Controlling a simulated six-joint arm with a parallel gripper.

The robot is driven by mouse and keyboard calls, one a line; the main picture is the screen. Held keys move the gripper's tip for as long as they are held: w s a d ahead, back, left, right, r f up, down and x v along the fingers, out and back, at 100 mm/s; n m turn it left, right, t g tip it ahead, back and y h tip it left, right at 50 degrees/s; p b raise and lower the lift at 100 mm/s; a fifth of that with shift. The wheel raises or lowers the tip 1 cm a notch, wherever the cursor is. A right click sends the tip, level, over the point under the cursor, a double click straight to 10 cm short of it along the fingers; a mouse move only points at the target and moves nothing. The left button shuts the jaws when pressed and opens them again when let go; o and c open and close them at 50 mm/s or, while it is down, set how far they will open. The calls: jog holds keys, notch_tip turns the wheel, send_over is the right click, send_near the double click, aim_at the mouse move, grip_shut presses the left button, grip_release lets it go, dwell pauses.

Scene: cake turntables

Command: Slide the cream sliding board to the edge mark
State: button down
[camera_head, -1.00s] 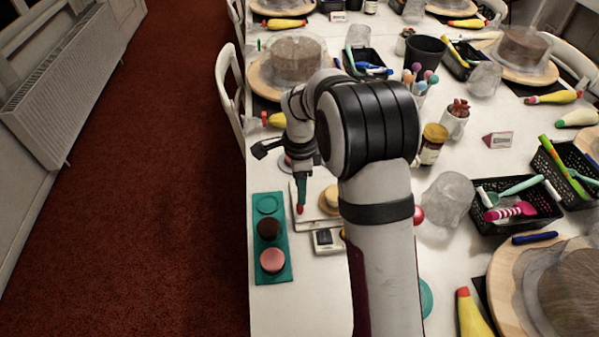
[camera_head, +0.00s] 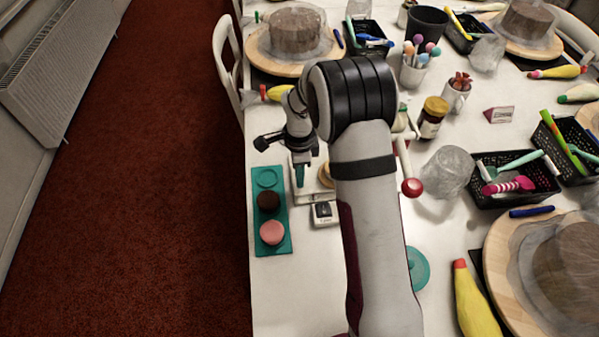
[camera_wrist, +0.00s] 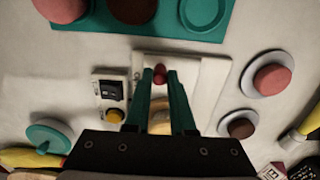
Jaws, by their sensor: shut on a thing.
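The cream board (camera_wrist: 207,90) lies flat below my gripper in the wrist view, with a small red knob (camera_wrist: 160,70) near its far edge. A tan round piece sits on the board, partly hidden behind my fingers. My gripper (camera_wrist: 160,78) has its two teal fingers closed around the red knob. In the head view my gripper (camera_head: 299,184) points down just right of the teal tray (camera_head: 284,240). My arm hides part of the board there. I cannot make out the edge mark.
The teal tray holds a brown and a pink disc. A small box (camera_wrist: 110,92) with a black switch and yellow button stands beside the board. Pink (camera_wrist: 272,79) and brown (camera_wrist: 242,127) discs on pale saucers lie on its other side. The table ends left of the tray.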

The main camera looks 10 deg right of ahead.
jog(key=shift+d, duration=4.85)
jog(key=c, duration=0.8)
grip_release()
jog(key=shift+o, duration=0.2)
notch_tip(320, 180, up, 7)
jog(key=shift+r, duration=0.1)
